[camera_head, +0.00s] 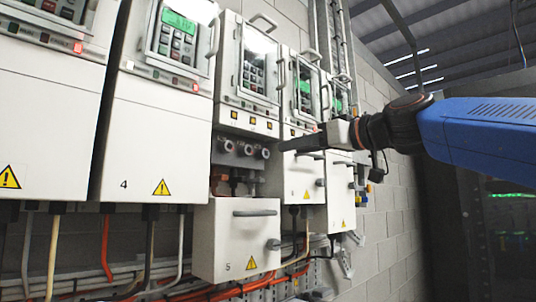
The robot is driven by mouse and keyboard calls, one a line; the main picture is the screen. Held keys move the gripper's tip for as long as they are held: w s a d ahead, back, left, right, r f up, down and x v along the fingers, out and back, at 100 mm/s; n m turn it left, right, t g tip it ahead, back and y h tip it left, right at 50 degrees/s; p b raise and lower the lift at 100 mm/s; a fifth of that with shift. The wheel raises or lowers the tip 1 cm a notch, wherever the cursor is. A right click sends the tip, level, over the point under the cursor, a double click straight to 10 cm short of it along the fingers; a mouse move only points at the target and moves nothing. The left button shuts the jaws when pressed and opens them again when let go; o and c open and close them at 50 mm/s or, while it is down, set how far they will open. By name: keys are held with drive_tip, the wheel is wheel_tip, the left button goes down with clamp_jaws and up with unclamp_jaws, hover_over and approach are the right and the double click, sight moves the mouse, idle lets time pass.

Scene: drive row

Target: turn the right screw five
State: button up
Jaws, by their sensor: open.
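Drive five (247,75) has its white lower cover (225,225), marked 5, hanging low with the terminal area above it exposed. Three round grey screw terminals sit in a row there: the left one (227,146), the middle one (245,149) and the right screw (263,153). My gripper (287,145) comes in from the right, its dark fingers pointing left, with the tips just right of the right screw in the picture. I cannot tell the depth between them or any contact. The gap between the fingers is hard to see from this side, but the gripper is open and holds nothing visible.
Drive four (150,135) stands left of drive five, its cover closed. More drives (302,180) stand to the right, partly behind my arm. Orange and white cables (106,250) run below. A handle (255,212) sticks out of the lowered cover. The right side is a dark aisle.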

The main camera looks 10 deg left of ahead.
sight(268, 153)
drive_tip(key=x, duration=1)
drive_tip(key=shift+w+a, duration=0.15)
drive_tip(key=shift+a, duration=0.05)
drive_tip(key=shift+c, duration=0.7)
drive_tip(key=c, duration=0.9)
